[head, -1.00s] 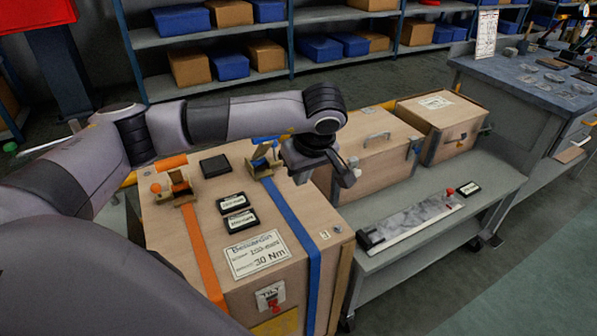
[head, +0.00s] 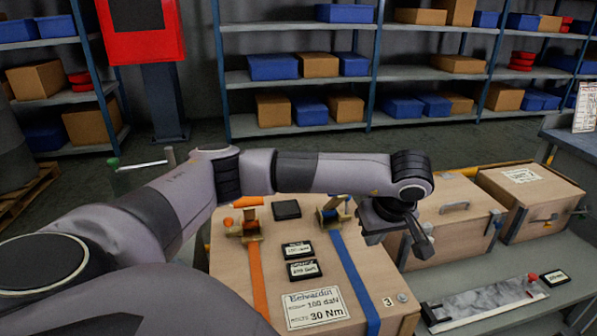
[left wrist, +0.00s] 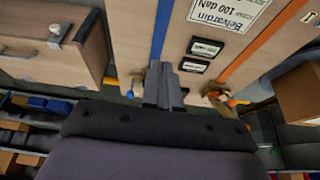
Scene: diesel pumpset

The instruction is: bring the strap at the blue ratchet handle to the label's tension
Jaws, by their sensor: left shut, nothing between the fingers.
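The blue strap (head: 357,284) runs over a wooden crate (head: 232,283) from a brass-coloured ratchet with a blue handle (head: 333,212). The label (head: 317,304) reads "Belvardin", 100 daN and bolts 30 Nm. Two dark displays, one upper (head: 297,249) and one lower (head: 304,269), sit between the straps; their readings are too small to trust. My left gripper (head: 424,243) is shut and empty, right of the blue ratchet and apart from it. In the left wrist view its fingers (left wrist: 161,84) show near the blue strap (left wrist: 162,32), with the ratchet partly hidden. My right gripper is out of view.
An orange strap (head: 259,283) with an orange-handled ratchet (head: 243,224) lies left of the blue one. A black square (head: 287,209) sits between the ratchets. Wooden cases (head: 452,222) stand close to the right, on a grey bench (head: 545,304).

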